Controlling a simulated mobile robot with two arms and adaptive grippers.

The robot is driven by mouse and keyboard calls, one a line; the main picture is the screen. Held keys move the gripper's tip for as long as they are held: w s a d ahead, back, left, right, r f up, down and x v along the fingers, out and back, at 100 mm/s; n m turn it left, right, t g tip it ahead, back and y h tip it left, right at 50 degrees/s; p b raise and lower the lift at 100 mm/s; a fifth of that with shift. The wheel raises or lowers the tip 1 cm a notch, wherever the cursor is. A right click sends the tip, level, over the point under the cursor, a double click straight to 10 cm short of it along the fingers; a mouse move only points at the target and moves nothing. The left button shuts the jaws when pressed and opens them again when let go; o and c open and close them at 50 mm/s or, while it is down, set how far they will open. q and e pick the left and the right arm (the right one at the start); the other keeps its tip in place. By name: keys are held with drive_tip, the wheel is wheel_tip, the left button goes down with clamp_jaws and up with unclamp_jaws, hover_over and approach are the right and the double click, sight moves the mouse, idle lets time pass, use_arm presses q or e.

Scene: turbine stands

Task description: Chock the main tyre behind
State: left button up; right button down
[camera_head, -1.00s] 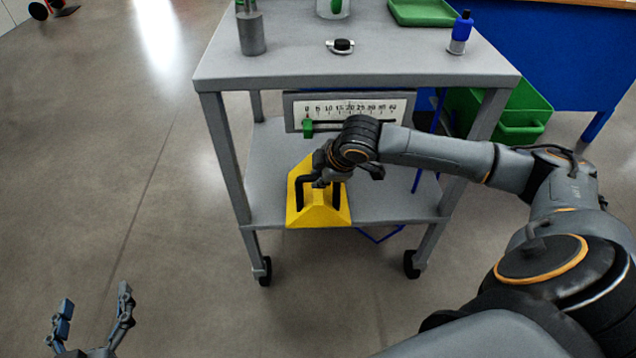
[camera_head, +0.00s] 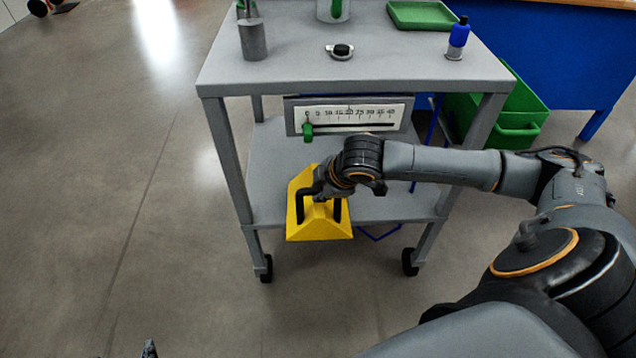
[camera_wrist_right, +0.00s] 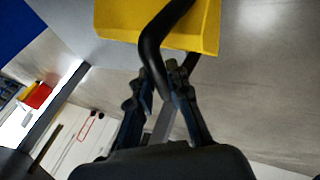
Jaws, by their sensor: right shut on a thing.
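The yellow wheel chock (camera_head: 318,228), a wedge with a black bar handle, is at the front edge of the cart's lower shelf, partly past it. I cannot tell if it still touches the shelf. My right gripper (camera_head: 321,190) is shut on the handle. In the right wrist view, the fingers (camera_wrist_right: 162,82) close around the black handle (camera_wrist_right: 152,50) with the yellow chock body (camera_wrist_right: 205,28) beyond. Of my left gripper, only a fingertip (camera_head: 149,349) shows at the bottom edge. No main tyre can be clearly made out.
The grey cart (camera_head: 355,72) on castors carries a ruled scale (camera_head: 350,117) with a green slider. A green bin (camera_head: 515,130) stands behind. The floor at left is clear.

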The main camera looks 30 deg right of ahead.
drive_tip(key=shift+s+a+r+p, duration=0.15)
drive_tip(key=shift+s+a+p, duration=0.2)
drive_tip(key=shift+s, duration=0.15)
drive_tip(key=shift+s+a+r+p, duration=0.15)
drive_tip(key=shift+s+a+p, duration=0.15)
drive_tip(key=shift+s, duration=0.2)
use_arm(q)
drive_tip(key=s+a+f+g+y+p, duration=0.1)
drive_tip(key=s+a+g, duration=0.15)
drive_tip(key=s, duration=0.25)
drive_tip(key=s+a+f+g+y+p, duration=0.1)
drive_tip(key=s+f+g+p, duration=0.1)
drive_tip(key=s+g, duration=0.3)
drive_tip(key=s+p+x, duration=0.1)
drive_tip(key=p+x, duration=0.1)
drive_tip(key=x, duration=0.6)
drive_tip(key=s+p+x, duration=0.2)
drive_tip(key=x, duration=0.6)
drive_tip(key=shift+s+d+f+p, duration=0.25)
drive_tip(key=shift+s+p, duration=0.1)
drive_tip(key=shift+s, duration=0.05)
use_arm(e)
drive_tip(key=s+a+r, duration=0.1)
drive_tip(key=s+a, duration=0.4)
drive_tip(key=s, duration=0.3)
drive_tip(key=s+a+r, duration=0.1)
drive_tip(key=s+a, duration=0.4)
drive_tip(key=s, duration=0.4)
drive_tip(key=shift+a, duration=0.2)
drive_tip(key=shift+w, duration=0.1)
